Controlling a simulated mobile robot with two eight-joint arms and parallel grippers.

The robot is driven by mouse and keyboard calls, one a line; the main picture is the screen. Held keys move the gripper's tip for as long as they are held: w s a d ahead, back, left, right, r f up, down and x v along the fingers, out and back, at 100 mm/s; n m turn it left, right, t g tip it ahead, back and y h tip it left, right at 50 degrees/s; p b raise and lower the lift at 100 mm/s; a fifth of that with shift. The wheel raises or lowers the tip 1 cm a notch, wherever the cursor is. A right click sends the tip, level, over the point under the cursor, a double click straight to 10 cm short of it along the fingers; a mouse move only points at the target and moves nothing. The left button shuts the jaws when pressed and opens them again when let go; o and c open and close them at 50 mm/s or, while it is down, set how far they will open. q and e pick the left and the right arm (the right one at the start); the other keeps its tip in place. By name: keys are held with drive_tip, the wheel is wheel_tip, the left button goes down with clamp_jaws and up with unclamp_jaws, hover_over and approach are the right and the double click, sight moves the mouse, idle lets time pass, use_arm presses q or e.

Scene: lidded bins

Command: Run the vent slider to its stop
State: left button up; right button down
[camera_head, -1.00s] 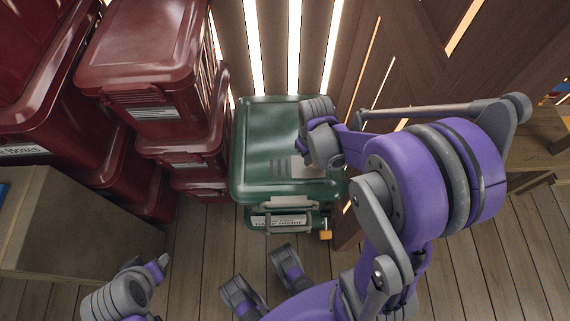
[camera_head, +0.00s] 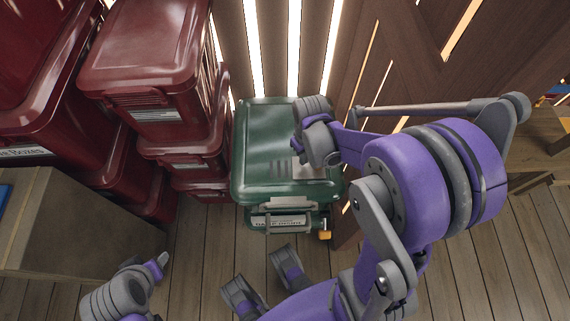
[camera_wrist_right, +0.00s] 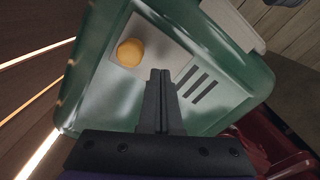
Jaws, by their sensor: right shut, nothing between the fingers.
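A green bin (camera_head: 262,140) stands on the floor in the head view, its lid closed. In the right wrist view its lid (camera_wrist_right: 100,105) fills most of the picture. A pale vent slider plate with a round yellow knob (camera_wrist_right: 131,52) lies in the lid's recess, and dark vent slots (camera_wrist_right: 198,86) lie to its right. My right gripper (camera_wrist_right: 160,73) is shut and empty, its tips over the lid between knob and slots, not around the knob. In the head view my right gripper (camera_head: 312,165) is over the lid's right side.
Red lidded bins (camera_head: 150,60) are stacked to the left of the green bin. A wooden box or bench (camera_head: 70,225) stands at the left. A slatted wooden wall is behind, with a braced wooden panel (camera_head: 400,55) at the right. An orange padlock (camera_head: 325,235) hangs at the bin's front.

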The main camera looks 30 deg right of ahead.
sight(303, 167)
drive_tip(key=shift+r+p, duration=1.85)
drive_tip(key=shift+r, duration=0.8)
drive_tip(key=shift+r, duration=0.1)
